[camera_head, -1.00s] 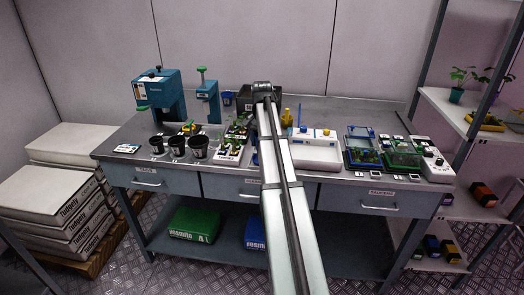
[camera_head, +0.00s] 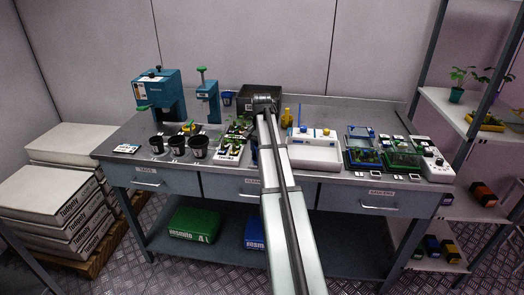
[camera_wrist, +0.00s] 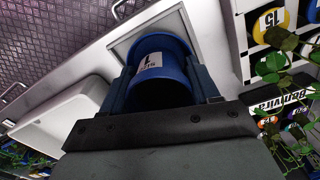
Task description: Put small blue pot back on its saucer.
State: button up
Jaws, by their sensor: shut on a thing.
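The small blue pot (camera_wrist: 166,85) has a white label and sits between the two fingers of my gripper (camera_wrist: 163,72), which is shut on it, in the wrist view. In the head view my arm reaches over the middle of the bench and hides most of the gripper, the pot and the plate.
Black pots (camera_head: 178,147) stand left on the bench (camera_head: 310,188). A seedling tray (camera_head: 229,151) is close left of my arm, and a white device (camera_head: 315,156) is close right. A black crate (camera_head: 251,91) stands behind. Another blue pot (camera_head: 228,98) is at the back.

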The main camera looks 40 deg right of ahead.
jog(key=shift+f, duration=0.2)
jog(key=o, duration=1.1)
jog(key=shift+o, duration=0.2)
notch_tip(320, 180, up, 13)
jog(key=shift+r, duration=0.15)
dwell(0.7)
